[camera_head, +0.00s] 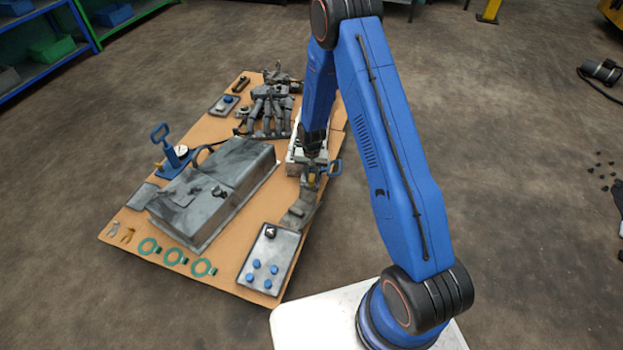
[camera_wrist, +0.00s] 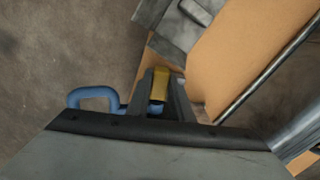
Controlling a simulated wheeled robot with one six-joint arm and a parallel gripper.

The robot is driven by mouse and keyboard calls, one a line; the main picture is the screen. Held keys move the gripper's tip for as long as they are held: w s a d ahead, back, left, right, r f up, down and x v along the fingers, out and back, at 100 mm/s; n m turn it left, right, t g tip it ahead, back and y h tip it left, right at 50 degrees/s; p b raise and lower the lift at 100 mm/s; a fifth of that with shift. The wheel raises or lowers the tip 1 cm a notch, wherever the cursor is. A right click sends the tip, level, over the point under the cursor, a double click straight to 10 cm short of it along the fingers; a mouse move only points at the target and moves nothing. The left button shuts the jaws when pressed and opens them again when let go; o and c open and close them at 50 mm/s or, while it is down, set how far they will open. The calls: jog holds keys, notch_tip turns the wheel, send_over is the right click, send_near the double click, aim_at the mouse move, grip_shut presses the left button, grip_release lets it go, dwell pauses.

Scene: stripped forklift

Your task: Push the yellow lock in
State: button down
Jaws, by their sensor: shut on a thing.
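The yellow lock (camera_wrist: 160,84) is a small yellow block between my gripper's two fingers (camera_wrist: 161,92) in the wrist view. My gripper is shut on it. In the head view my gripper (camera_head: 314,168) reaches down at the right side of the board, and only a small bit of the yellow lock (camera_head: 311,181) shows there. A blue looped handle (camera_head: 336,168) stands right beside the gripper; it also shows at the left of the fingers in the wrist view (camera_wrist: 93,98). The lock's lower part and its seat are hidden, so how deep it sits cannot be told.
A tan board (camera_head: 120,222) carries a large grey box (camera_head: 215,190), a grey panel with blue knobs (camera_head: 270,258), green rings (camera_head: 175,256) and a second blue handle (camera_head: 160,135) at left. Open floor (camera_head: 520,190) lies to the right.

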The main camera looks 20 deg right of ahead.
aim_at(312, 176)
jog(key=shift+w+d, duration=0.2)
jog(key=shift+w, duration=0.4)
jog(key=c, duration=1.6)
grip_release()
jog(key=shift+o, duration=0.2)
jog(key=shift+r, duration=0.1)
notch_tip(312, 176, up, 17)
jog(key=shift+r, duration=0.15)
